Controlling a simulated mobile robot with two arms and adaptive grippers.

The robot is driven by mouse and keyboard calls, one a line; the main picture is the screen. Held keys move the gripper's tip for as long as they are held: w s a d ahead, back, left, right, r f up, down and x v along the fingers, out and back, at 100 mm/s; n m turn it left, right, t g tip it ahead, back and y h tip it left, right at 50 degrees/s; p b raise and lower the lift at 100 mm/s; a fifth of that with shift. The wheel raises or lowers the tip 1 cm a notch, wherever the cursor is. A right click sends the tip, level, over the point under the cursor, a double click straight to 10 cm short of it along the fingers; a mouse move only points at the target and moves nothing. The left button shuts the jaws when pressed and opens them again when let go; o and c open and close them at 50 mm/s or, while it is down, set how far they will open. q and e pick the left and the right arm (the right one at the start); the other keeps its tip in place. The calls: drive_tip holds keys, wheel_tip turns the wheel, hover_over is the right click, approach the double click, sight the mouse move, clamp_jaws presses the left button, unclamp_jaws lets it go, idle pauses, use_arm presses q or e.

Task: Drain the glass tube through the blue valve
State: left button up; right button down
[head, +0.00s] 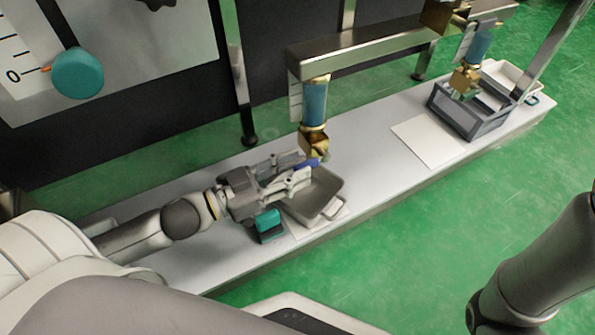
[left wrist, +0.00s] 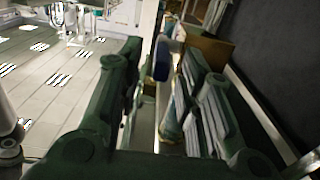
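The glass tube (head: 314,102) hangs upright from a metal beam and holds blue liquid. A brass valve body (head: 313,138) is at its lower end, with a blue valve handle (head: 307,164) below it. My left gripper (head: 300,174) is at the handle, its fingers apart. In the left wrist view the blue handle (left wrist: 161,61) shows in the gap between the fingers of the left gripper (left wrist: 160,85); I cannot tell whether either finger touches it. A grey tray (head: 325,193) sits under the valve, partly hidden by the gripper. My right gripper is out of view.
A second blue tube (head: 480,42) with a brass fitting hangs at the right, above a grey crate (head: 436,98). A teal-and-black item (head: 268,224) stands beside the tray. A white sheet (head: 425,141) lies on the bench. A teal knob (head: 78,73) is on the panel at upper left.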

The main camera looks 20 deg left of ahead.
use_arm(q)
drive_tip(key=shift+w+d, duration=0.4)
drive_tip(key=shift+w, duration=0.15)
drive_tip(key=shift+c, duration=0.4)
clamp_jaws()
